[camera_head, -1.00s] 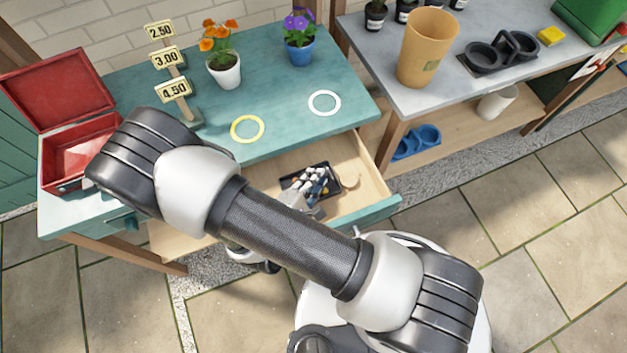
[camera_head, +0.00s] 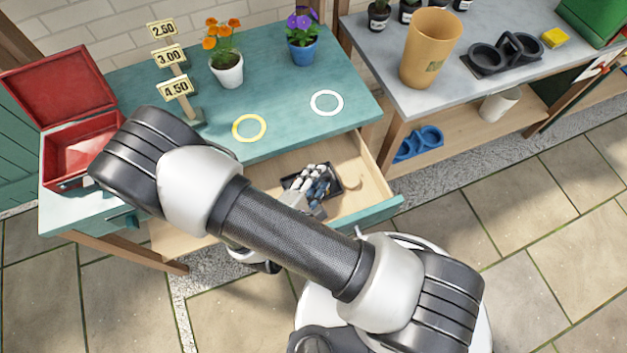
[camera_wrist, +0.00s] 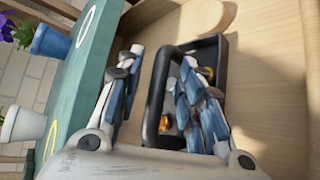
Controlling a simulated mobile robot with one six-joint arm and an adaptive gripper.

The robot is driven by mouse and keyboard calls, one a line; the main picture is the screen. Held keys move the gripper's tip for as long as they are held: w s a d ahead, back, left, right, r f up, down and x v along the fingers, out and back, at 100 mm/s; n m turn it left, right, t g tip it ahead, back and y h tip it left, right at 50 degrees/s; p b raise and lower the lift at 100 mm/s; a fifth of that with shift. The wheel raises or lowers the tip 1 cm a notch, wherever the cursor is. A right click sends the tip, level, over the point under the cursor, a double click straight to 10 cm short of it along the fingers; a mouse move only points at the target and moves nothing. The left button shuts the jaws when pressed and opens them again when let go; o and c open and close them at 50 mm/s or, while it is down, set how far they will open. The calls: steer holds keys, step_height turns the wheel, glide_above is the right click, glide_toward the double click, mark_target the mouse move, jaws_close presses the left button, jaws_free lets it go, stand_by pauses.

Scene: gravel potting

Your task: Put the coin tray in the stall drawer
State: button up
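The coin tray (camera_wrist: 222,66) is a small black open tray with an orange-brown coin inside. It lies in the open wooden stall drawer (camera_head: 367,160), and its dark rim also shows in the head view (camera_head: 338,188). My gripper (camera_wrist: 160,72) is low in the drawer with its fingers apart. In the wrist view one finger is left of the tray's thick left wall and the other is over the tray's inside. Gaps show between the wall and both fingers. The right finger hides part of the tray. My arm hides the drawer's left part in the head view.
The teal stall top (camera_head: 290,110) holds a yellow ring (camera_head: 249,139), a white ring (camera_head: 326,114), two flower pots, price signs and an open red box (camera_head: 75,150). A grey bench (camera_head: 480,85) stands to the right. The drawer's right part is bare.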

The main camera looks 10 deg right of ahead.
steer(key=shift+r, duration=0.2)
steer(key=shift+s+a+r+p, duration=0.2)
steer(key=shift+p, duration=0.1)
steer(key=p+v, duration=0.2)
steer(key=v, duration=0.9)
steer(key=shift+s, duration=0.2)
